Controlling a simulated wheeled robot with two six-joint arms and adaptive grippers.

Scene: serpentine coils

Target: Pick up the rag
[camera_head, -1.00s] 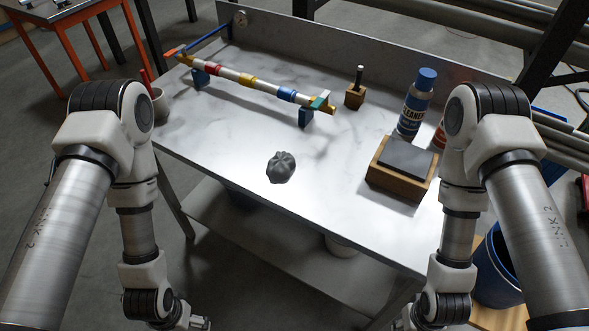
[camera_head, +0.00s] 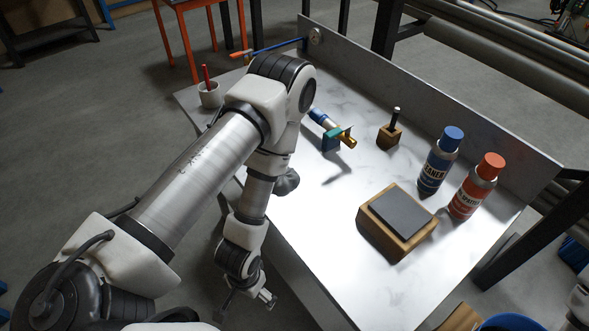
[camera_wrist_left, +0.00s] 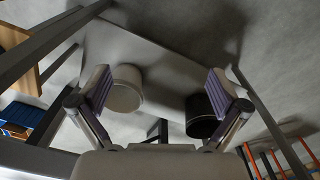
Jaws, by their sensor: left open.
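The rag (camera_head: 287,181) is a dark grey crumpled lump on the light marbled table (camera_head: 325,262), near its front edge. My left arm hides part of it in the head view. My left gripper (camera_head: 246,304) is open and empty, off the table's front edge and below and in front of the rag. In the left wrist view its two fingers (camera_wrist_left: 160,96) stand wide apart, with nothing between them; the rag does not show there. My right gripper is out of view.
A wooden block with a dark top (camera_head: 383,240), a blue-capped bottle (camera_head: 437,165) and a red-capped bottle (camera_head: 474,190) stand to the right. A coloured pipe (camera_head: 325,122) is partly behind my arm. A white container (camera_wrist_left: 124,92) and black container (camera_wrist_left: 201,117) are under the table.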

